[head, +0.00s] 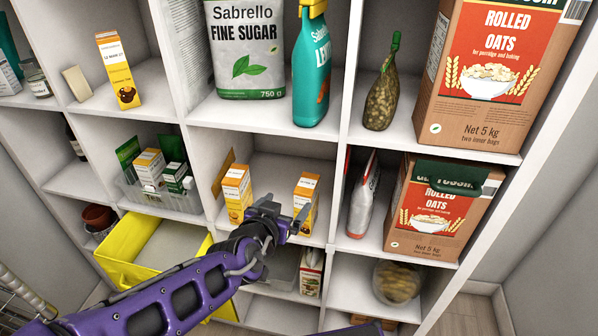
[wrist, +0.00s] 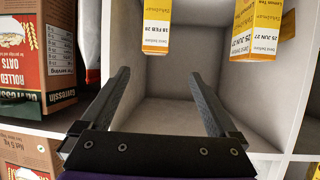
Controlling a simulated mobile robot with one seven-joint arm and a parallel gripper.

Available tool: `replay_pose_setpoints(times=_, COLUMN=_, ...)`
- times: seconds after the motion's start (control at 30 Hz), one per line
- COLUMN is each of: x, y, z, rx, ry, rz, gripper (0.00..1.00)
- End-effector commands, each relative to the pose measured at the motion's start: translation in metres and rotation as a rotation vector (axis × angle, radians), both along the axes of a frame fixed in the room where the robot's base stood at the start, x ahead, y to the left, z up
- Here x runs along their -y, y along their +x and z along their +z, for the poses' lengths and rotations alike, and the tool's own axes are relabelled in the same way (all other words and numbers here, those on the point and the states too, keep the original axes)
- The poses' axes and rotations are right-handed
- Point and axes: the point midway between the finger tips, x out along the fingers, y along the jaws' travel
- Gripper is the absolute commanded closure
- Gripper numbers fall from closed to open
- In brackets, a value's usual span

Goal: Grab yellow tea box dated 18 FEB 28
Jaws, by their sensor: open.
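The yellow and white tea box (wrist: 157,28) marked 18 FEB 28 shows upside down at the top of the wrist view, ahead of the space between my fingers. In the head view it appears to be the right-hand box (head: 309,190) in the middle cubby, partly hidden by my gripper. A similar box (wrist: 256,30) marked 25 JUN 27 is to its right in the wrist view and appears as the left-hand box (head: 237,190) in the head view. My gripper (head: 286,209) is open and empty in front of the cubby; its fingers (wrist: 162,80) are spread and apart from both boxes.
A clear bin (head: 160,196) of small boxes is to the left. A yellow bin (head: 130,252) sits lower left. White dividers (head: 334,190) bound the cubby.

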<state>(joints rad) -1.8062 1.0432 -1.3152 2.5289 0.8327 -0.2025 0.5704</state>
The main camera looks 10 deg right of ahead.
Motion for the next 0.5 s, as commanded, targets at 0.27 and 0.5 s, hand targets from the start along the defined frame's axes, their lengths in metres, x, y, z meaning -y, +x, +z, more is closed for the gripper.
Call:
replay_pose_setpoints(times=0.27, x=0.013, y=0.02, z=-0.014, rx=-0.006, ry=-0.02, rz=0.002, gripper=0.05)
replay_pose_setpoints(times=0.5, x=0.029, y=0.051, z=-0.028, rx=-0.007, ry=-0.021, rz=0.003, gripper=0.05)
